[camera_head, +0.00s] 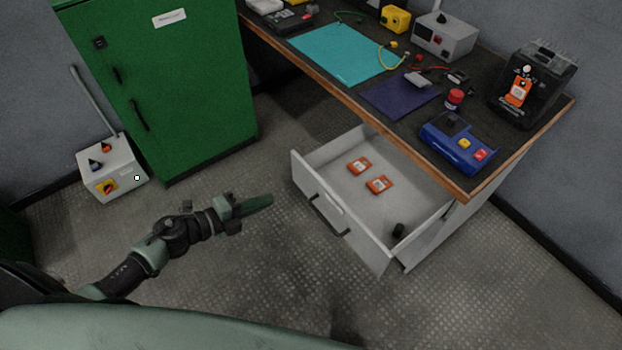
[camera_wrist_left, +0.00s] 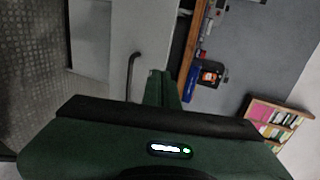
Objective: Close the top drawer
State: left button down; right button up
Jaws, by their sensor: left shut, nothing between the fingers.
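The top drawer (camera_head: 322,205) is a grey-white drawer pulled well out from under the workbench, with a dark bar handle (camera_head: 329,215) on its front. Two orange items (camera_head: 367,175) and a small dark item (camera_head: 398,230) lie inside it. My left gripper (camera_head: 268,201) is shut and empty, to the left of the drawer front and apart from it in the head view. In the left wrist view the gripper fingers (camera_wrist_left: 163,88) show beside the drawer handle (camera_wrist_left: 131,75), with the pale drawer front (camera_wrist_left: 148,30) beyond. My right gripper is not in view.
The workbench (camera_head: 362,113) carries a cyan mat (camera_head: 343,52), a blue device (camera_head: 456,143) and several tools. A green cabinet (camera_head: 180,90) and a grey box with a lever (camera_head: 112,168) stand at the left. The floor (camera_head: 240,260) before the drawer is clear.

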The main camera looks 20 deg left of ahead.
aim_at(316, 179)
pick_arm(q)
jog(key=x, duration=0.4)
jog(key=b+x, duration=0.1)
jog(key=x, duration=0.3)
jog(key=r+b+x, duration=0.1)
jog(key=x, duration=0.4)
jog(key=shift+d, duration=0.15)
jog(key=shift+w+d, duration=0.25)
jog(key=shift+w, duration=0.1)
jog(key=shift+w+d, duration=0.1)
